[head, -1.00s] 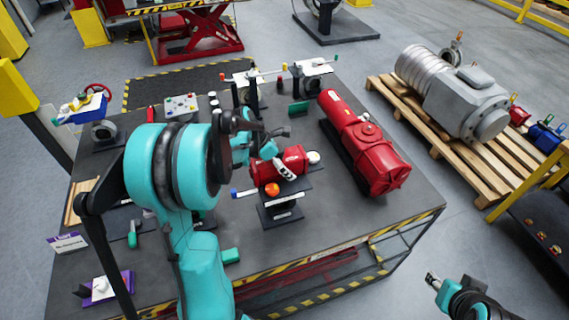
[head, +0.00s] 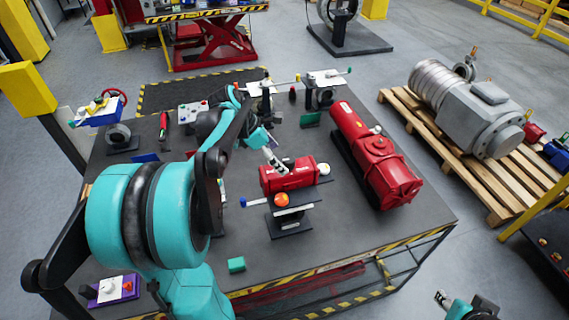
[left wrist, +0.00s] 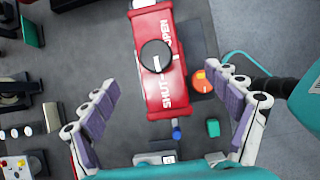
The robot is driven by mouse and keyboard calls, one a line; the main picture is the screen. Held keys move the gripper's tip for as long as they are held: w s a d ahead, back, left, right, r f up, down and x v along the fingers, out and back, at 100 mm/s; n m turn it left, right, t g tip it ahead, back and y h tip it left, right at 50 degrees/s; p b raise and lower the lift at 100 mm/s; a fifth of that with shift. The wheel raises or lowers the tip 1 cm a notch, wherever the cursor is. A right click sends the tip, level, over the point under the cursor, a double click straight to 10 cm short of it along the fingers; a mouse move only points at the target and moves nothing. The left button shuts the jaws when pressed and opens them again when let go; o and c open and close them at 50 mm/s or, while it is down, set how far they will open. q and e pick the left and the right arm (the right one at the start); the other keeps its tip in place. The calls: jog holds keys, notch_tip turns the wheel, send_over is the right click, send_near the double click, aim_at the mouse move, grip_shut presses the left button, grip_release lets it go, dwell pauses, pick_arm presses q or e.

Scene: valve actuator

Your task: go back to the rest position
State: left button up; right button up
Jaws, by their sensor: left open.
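The red valve actuator (head: 287,176) sits on a small dark stand on the table, with an orange knob (head: 282,200) at its front and a blue-tipped stem at its left. In the left wrist view the actuator (left wrist: 162,90) shows the words SHUT and OPEN beside a round black indicator cap (left wrist: 155,56). My left gripper (head: 273,157) is above and just behind the actuator in the head view. In the left wrist view my left gripper (left wrist: 160,80) is open, with its padded fingers wide apart and nothing between them touching. My right gripper (head: 443,298) is at the bottom right, beyond the table; its jaws are too small to judge.
A larger red actuator (head: 375,155) lies on the table to the right. A green block (head: 236,265) is near the front edge. A grey control box (head: 194,113) and valve parts stand at the back. A pallet (head: 440,140) with a grey machine is at the right.

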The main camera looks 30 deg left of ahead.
pick_arm(q)
jog(key=shift+s+a+r, duration=0.1)
jog(key=shift+s+r, duration=0.05)
jog(key=shift+r, duration=0.1)
dwell(0.4)
jog(key=s+d+f+m+t+y, duration=0.1)
jog(key=s+d+m+y, duration=0.1)
jog(key=s+d+m, duration=0.75)
jog(key=s+d+f+m+t+y, duration=0.15)
jog(key=s+d+m, duration=0.35)
jog(key=d+m, duration=0.95)
jog(key=a+f+m+b, duration=0.2)
jog(key=f+b, duration=0.9)
jog(key=a+f+m+b, duration=0.2)
jog(key=f+b, duration=0.9)
jog(key=b, duration=0.1)
jog(key=shift+a+f, duration=0.4)
